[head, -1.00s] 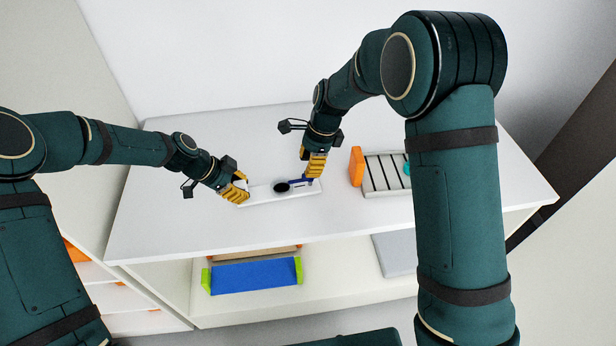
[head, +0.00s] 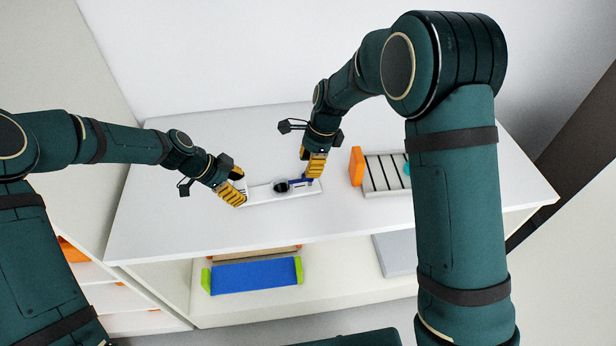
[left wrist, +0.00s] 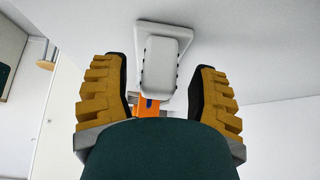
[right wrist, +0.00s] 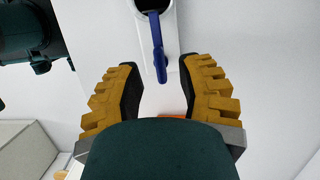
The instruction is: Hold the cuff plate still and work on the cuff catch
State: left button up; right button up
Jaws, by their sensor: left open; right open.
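The white cuff plate (head: 262,196) lies on the bench top, with a dark round cuff (head: 281,186) on it. The blue cuff catch (head: 308,181) is at its right end. My left gripper (head: 240,184) is open at the plate's left end. In the left wrist view, a white block (left wrist: 160,66) on the plate end lies between its fingers, with gaps on both sides. My right gripper (head: 314,172) is open at the catch. In the right wrist view, the blue catch (right wrist: 158,50) reaches from the dark opening to between the fingertips, apart from both fingers.
An orange block (head: 357,167) and a white slotted rack (head: 385,174) stand right of the plate, partly behind my right arm. A blue bin (head: 254,276) with green ends sits on the shelf below. The bench top (head: 180,205) left and front is clear.

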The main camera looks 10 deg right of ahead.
pick_arm(q)
jog(key=v, duration=1.1)
pick_arm(e)
jog(key=shift+r, duration=0.15)
